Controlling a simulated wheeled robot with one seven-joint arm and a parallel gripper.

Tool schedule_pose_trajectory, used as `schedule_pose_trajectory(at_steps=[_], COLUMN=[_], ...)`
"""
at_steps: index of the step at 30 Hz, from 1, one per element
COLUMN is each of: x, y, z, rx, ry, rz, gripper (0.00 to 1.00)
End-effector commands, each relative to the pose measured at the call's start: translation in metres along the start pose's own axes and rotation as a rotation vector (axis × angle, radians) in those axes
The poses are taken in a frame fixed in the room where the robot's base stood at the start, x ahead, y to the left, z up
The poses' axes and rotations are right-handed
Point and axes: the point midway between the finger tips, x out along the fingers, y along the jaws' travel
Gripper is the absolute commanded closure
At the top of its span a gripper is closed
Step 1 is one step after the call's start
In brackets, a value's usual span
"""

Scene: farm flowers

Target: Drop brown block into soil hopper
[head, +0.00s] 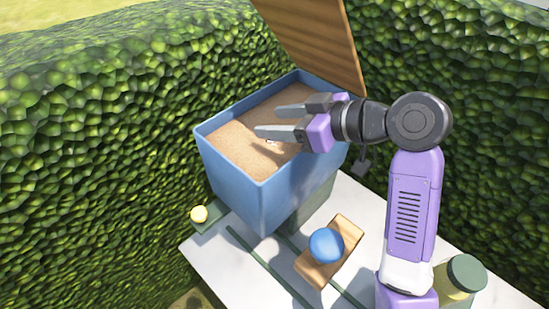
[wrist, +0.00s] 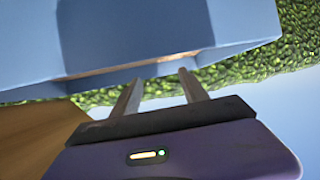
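The soil hopper (head: 236,178) is a blue open-topped bin filled close to its rim with light brown soil (head: 240,130). Its blue walls fill the upper part of the wrist view (wrist: 140,35). My gripper (head: 266,119) is over the hopper's opening, with its two grey fingers apart and nothing seen between them. The fingers also stand apart in the wrist view (wrist: 159,75). I cannot make out a separate brown block in or on the soil. A small pale speck lies under the lower finger, too small to identify.
A wooden lid (head: 310,40) stands raised behind the hopper. On the white table (head: 215,250), a wooden piece (head: 347,232) carries a blue ball (head: 326,246). Hedges (head: 100,140) enclose the table.

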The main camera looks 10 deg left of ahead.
Motion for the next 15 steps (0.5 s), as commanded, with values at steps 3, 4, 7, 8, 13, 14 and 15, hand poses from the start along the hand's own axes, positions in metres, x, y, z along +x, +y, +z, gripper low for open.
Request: schedule_pose_trajectory(at_steps=[3, 4, 7, 8, 13, 14, 15], x=[0.000, 0.000, -0.001, -0.003, -0.024, -0.029, -0.035], y=[0.000, 0.000, 0.000, 0.000, 0.001, 0.001, 0.001], z=[0.000, 0.000, 0.000, 0.000, 0.002, 0.002, 0.002], rx=[0.000, 0.000, 0.000, -0.001, -0.001, -0.002, -0.002], ry=[0.000, 0.000, 0.000, 0.001, 0.002, 0.002, 0.002], rz=[0.000, 0.000, 0.001, 0.001, 0.004, 0.004, 0.004], gripper=[0.48, 0.48, 0.48, 0.48, 0.48, 0.48, 0.48])
